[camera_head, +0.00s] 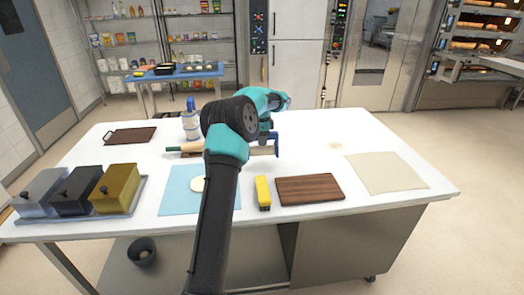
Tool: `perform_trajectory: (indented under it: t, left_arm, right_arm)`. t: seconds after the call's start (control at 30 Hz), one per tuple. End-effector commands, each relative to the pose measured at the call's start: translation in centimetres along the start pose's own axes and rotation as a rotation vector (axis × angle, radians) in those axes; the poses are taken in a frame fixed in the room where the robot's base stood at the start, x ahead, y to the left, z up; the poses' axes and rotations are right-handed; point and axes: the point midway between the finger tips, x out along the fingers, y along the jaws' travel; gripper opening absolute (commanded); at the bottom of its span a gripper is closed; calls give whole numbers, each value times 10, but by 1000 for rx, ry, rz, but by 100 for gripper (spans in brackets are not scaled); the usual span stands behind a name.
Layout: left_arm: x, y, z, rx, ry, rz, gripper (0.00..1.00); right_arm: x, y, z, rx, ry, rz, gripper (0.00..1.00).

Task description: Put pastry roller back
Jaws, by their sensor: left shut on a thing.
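The pastry roller (189,148) shows in the head view as a pale wooden bar lying roughly level across the back middle of the white table (320,135). Its dark green handle end points left, and a blue part shows at its right end. My left arm comes up from the bottom and hides the middle of the roller. My left gripper (268,140) is shut on the roller near its right end. Whether the roller touches the tabletop is hard to tell. My right gripper is not in view.
Several lidded boxes (120,184) stand on a tray at left. A blue mat (173,202), yellow object (263,192), brown board (310,189) and beige sheet (388,172) lie along the front. A white-blue container (191,124) stands behind the roller.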

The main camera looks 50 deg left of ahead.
Motion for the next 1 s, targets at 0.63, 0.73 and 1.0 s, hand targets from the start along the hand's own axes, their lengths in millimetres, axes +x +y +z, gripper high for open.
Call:
perform_trajectory:
  t: [0.63, 0.73, 1.0]
  left_arm:
    - [32, 0, 0, 0, -1, 0, 6]
    - [44, 0, 0, -1, -1, -1, 6]
    - [47, -1, 0, -1, 1, -3, 6]
  right_arm:
    - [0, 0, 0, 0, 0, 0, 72]
    - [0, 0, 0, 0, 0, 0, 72]
    - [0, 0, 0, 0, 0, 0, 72]
